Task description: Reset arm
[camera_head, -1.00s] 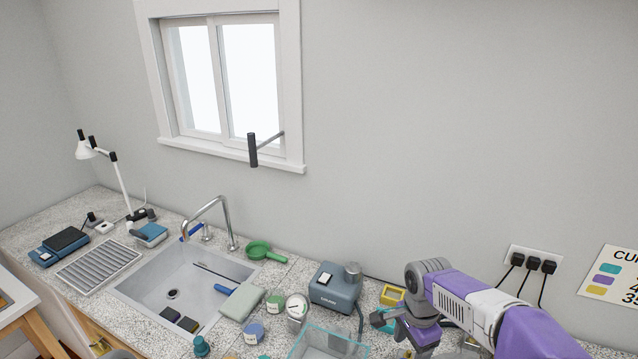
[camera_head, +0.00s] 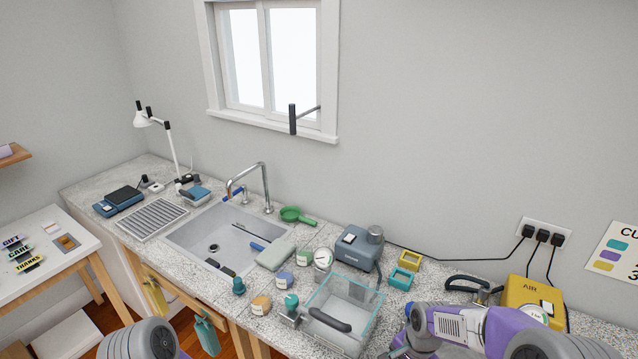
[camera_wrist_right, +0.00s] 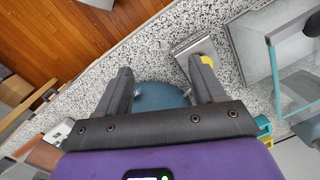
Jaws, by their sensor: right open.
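My right arm (camera_head: 460,328) reaches in low at the right of the head view, over the front of the counter. My right gripper (camera_wrist_right: 160,88) shows in the right wrist view, its two dark fingers spread apart over the counter with nothing held. A blue rounded thing (camera_wrist_right: 160,96) shows below and between the fingers; I cannot tell what it is. Part of my left arm (camera_head: 140,342) shows at the bottom left of the head view; its gripper is out of view.
A clear-walled chamber (camera_head: 350,305) stands left of my right arm, with a blue pump (camera_head: 356,250) behind it. A yellow air unit (camera_head: 530,298) is at the right. Jars and a sink (camera_head: 195,236) lie further left. A white side table (camera_head: 35,275) is at far left.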

